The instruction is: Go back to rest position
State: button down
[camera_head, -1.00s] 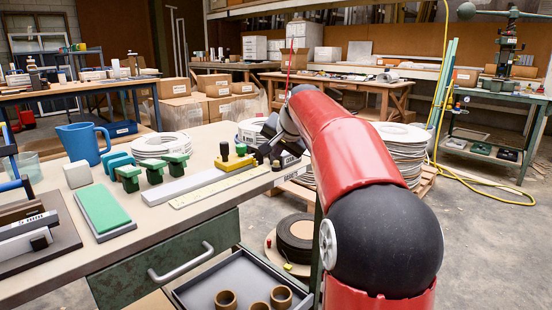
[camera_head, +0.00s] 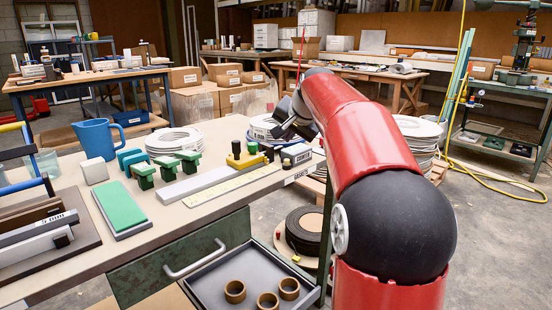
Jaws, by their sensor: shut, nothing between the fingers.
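My red and black arm reaches from the lower right up over the right end of the workbench (camera_head: 90,185). My gripper (camera_head: 277,141) is at the far end of the arm, small and dark, above the bench's back right corner. It is shut and empty, and it is clear of the yellow-based block (camera_head: 247,161) to its left. A white block (camera_head: 296,155) stands just below it on the bench. My forearm hides part of what lies behind it.
The bench carries a blue jug (camera_head: 95,138), a green-topped stone (camera_head: 121,205), green blocks (camera_head: 189,163) and a pale bar (camera_head: 195,186). Its drawer (camera_head: 215,285) is open, with brown rings (camera_head: 268,301) inside. Coiled hoses stand behind.

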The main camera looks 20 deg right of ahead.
jog(key=shift+a, duration=0.1)
jog(key=s+a+f+n+g, duration=0.1)
jog(key=s+a+f+n, duration=0.1)
jog(key=s+a, duration=0.5)
jog(key=s+a+f+n+g, duration=0.1)
jog(key=s+a+f+n, duration=0.2)
jog(key=s+a, duration=0.4)
jog(key=s+a+f+n, duration=0.2)
jog(key=s+f, duration=0.4)
jog(key=s, duration=0.4)
jog(key=s+a+f+n+g, duration=0.1)
jog(key=s+f+n, duration=0.1)
jog(key=s+f, duration=0.5)
jog(key=s, duration=0.3)
jog(key=shift+s+a+f+n+g+y, duration=0.15)
jog(key=shift+a+f+n+g+y, duration=0.15)
jog(key=shift+a+n, duration=0.1)
jog(key=shift+r, duration=0.1)
